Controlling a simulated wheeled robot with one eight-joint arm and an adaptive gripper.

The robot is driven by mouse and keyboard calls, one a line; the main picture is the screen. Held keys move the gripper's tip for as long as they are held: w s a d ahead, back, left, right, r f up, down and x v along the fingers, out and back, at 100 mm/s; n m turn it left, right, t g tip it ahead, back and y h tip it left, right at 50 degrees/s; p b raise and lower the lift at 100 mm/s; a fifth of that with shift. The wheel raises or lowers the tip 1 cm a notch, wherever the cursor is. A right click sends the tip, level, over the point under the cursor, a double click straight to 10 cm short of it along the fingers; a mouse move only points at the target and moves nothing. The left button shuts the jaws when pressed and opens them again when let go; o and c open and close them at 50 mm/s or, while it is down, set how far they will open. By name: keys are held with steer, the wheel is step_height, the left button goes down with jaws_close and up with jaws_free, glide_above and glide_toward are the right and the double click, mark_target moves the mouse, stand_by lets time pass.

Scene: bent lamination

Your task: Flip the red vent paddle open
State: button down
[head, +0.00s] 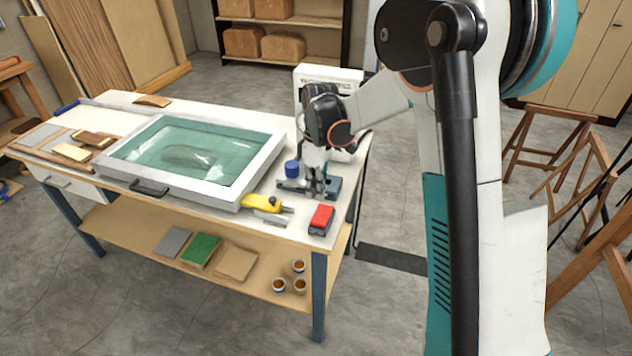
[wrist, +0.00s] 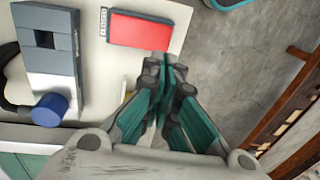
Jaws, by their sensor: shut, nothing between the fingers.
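The red paddle (head: 321,216) lies on a dark base at the front right corner of the table. In the wrist view the red paddle (wrist: 150,28) is a flat rectangle with a small printed label at its left. Its surface looks flat; I cannot tell its exact tilt. My gripper (head: 318,192) points down over the table's right end, behind the paddle in the head view. In the wrist view my gripper's fingertips (wrist: 167,66) are together and empty, just below the paddle's near right edge in the picture. I cannot tell whether they touch it.
A grey device (wrist: 48,65) with a blue knob (head: 292,168) stands beside my gripper. A yellow-handled tool (head: 264,203) lies left of the paddle. A glass-topped white frame (head: 240,195) fills the table's middle. A white box (head: 310,76) stands behind.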

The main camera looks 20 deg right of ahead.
mark_target(314, 220)
steer(key=f, duration=0.2)
steer(key=f+b, duration=0.1)
steer(key=f, duration=0.2)
steer(key=f+b, duration=0.1)
steer(key=f, duration=0.1)
steer(key=shift+s+a+f, duration=0.25)
steer(key=shift+s+a, duration=0.05)
steer(key=shift+s, duration=0.1)
steer(key=shift+s+a+f+t+h+b, duration=0.25)
steer(key=shift+f+t+h+b, duration=0.2)
steer(key=shift+f, duration=0.15)
steer(key=shift+r, duration=0.2)
steer(key=shift+w+d, duration=0.1)
steer(key=shift+d, duration=0.05)
steer(key=shift+r+p, duration=0.55)
steer(key=shift+r, duration=0.2)
steer(key=shift+r, duration=0.1)
